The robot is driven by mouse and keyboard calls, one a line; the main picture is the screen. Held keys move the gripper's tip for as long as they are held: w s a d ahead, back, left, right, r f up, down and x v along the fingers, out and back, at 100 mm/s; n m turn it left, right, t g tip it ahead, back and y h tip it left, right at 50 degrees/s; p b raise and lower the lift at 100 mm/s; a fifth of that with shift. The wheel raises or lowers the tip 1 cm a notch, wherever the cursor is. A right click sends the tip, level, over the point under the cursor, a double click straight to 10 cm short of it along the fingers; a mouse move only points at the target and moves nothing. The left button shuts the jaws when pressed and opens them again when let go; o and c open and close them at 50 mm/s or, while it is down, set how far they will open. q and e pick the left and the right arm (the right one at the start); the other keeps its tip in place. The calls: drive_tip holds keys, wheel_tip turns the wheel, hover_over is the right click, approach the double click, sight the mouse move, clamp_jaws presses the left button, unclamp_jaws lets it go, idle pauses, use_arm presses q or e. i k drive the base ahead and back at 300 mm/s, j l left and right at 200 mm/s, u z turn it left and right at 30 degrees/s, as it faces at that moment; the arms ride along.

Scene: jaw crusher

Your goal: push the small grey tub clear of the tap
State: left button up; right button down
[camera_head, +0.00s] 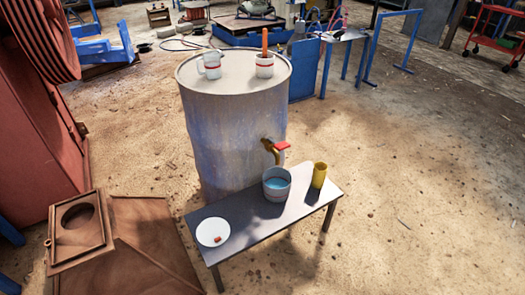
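The small grey tub (277,190) stands upright on the low dark bench, directly below the tap, with blue liquid inside. The brass tap (270,148) with a red handle sticks out from the side of the grey-blue drum (228,120); its lower end seems to be just above the tub's rim. Neither of my grippers is in view.
The narrow bench (248,218) also holds a yellow cup (319,175) right of the tub and a white plate (212,232) with a small reddish piece at left. Two mugs stand on the drum: one (209,66) at left, another (264,67) holding an orange-handled thing. Rusty machinery (125,245) stands at left.

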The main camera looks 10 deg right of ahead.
sight(277, 182)
drive_tip(key=i+l+u, duration=0.1)
drive_tip(key=l, duration=0.3)
drive_tip(key=i+l+u, duration=0.15)
drive_tip(key=l, duration=0.25)
drive_tip(key=i+l+u, duration=0.1)
drive_tip(key=i+l, duration=0.15)
drive_tip(key=l, duration=0.15)
drive_tip(key=i+l+u, duration=0.1)
drive_tip(key=l, duration=0.3)
drive_tip(key=i+l+u, duration=0.15)
drive_tip(key=l, duration=0.3)
